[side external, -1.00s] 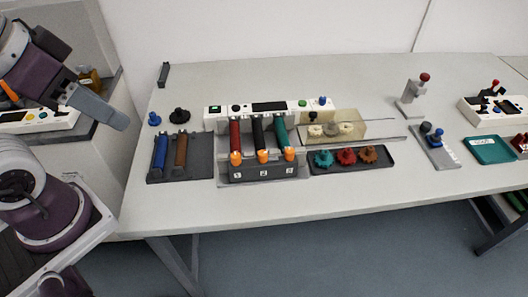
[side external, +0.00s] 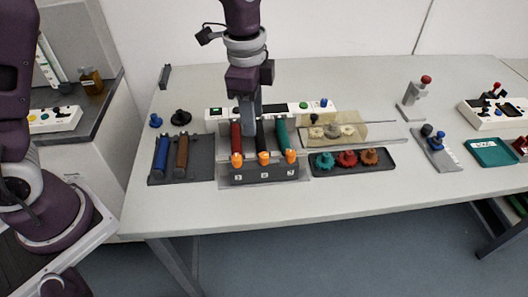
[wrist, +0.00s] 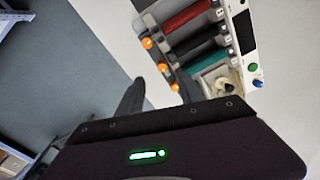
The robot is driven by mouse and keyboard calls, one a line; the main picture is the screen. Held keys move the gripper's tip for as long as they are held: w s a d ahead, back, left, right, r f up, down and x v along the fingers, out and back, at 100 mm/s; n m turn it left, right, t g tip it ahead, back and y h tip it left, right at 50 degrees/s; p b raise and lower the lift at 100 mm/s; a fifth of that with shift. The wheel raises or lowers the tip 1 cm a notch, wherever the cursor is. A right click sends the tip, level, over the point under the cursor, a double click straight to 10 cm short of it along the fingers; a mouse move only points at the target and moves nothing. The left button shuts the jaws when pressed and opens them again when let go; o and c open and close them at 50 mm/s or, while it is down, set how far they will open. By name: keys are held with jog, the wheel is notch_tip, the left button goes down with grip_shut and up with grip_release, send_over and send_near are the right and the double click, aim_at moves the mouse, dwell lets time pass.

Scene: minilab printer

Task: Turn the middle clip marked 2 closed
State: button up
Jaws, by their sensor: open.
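The printer block holds a red, a black and a green roller (side external: 282,130) side by side, with an orange clip at the front end of each. The middle clip (side external: 263,157) sits at the end of the black roller (side external: 260,133), above a dark front panel with white number marks too small to read surely. It also shows in the wrist view (wrist: 162,67). My gripper (side external: 251,122) points down over the back of the rollers, near the black one. In the wrist view my gripper (wrist: 158,88) has its two fingers apart and nothing between them; the clips lie beyond the fingertips.
The left clip (side external: 237,159) and right clip (side external: 290,156) flank the middle one closely. A dark tray (side external: 385,168) with teal, red and brown knobs lies to the right. A grey mat (side external: 200,168) with blue and brown rollers lies to the left. The table front is clear.

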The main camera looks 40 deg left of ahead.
jog(key=m, duration=0.2)
send_over(264, 155)
jog(key=shift+g, duration=0.3)
notch_tip(264, 155, down, 5)
jog(key=shift+r, duration=0.15)
notch_tip(264, 155, down, 7)
jog(key=shift+f, duration=0.1)
grip_shut()
